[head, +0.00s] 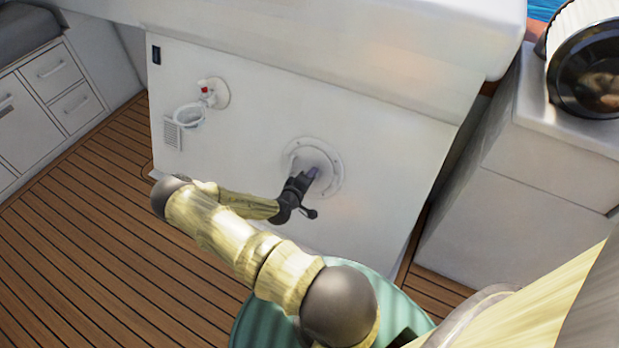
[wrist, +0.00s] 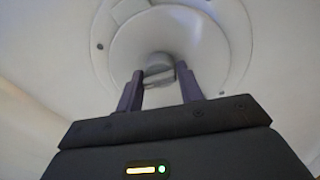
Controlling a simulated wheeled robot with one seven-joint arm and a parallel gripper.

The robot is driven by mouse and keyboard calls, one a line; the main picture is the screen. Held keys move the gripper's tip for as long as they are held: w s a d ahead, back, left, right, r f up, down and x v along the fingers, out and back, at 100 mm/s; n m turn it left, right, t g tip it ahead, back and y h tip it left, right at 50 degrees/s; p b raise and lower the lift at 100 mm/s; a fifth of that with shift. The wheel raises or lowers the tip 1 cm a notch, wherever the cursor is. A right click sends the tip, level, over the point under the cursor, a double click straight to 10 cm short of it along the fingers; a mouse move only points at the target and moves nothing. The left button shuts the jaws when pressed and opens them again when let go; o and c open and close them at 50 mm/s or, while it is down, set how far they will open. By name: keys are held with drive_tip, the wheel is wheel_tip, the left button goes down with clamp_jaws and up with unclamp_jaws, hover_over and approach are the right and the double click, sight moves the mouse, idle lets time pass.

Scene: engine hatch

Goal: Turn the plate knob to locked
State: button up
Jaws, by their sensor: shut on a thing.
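The round white plate (head: 333,165) is set in the white panel, right of its middle. In the wrist view the plate (wrist: 227,40) shows a wide ring with screws around a recessed dish. A small grey knob (wrist: 158,72) stands out at the dish's centre. My gripper (head: 312,172) reaches the plate from the front. In the wrist view its two purple fingers (wrist: 158,88) stand on either side of the knob and are shut on it. In the head view the gripper hides the knob. I see no locked marking.
On the panel's left are a small red-tipped fitting (head: 205,90), a white ring-shaped holder (head: 189,117) and a vent (head: 172,133). A white counter (head: 570,130) stands at right, drawers (head: 72,98) at left. Wooden deck (head: 95,250) is clear at lower left.

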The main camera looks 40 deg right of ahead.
drive_tip(key=shift+a+f+n, duration=0.2)
drive_tip(key=shift+n, duration=0.5)
drive_tip(key=o, duration=1)
drive_tip(key=shift+c, duration=0.2)
drive_tip(key=shift+d, duration=0.1)
drive_tip(key=shift+r, duration=0.1)
drive_tip(key=p+v, duration=0.4)
drive_tip(key=v, duration=1.3)
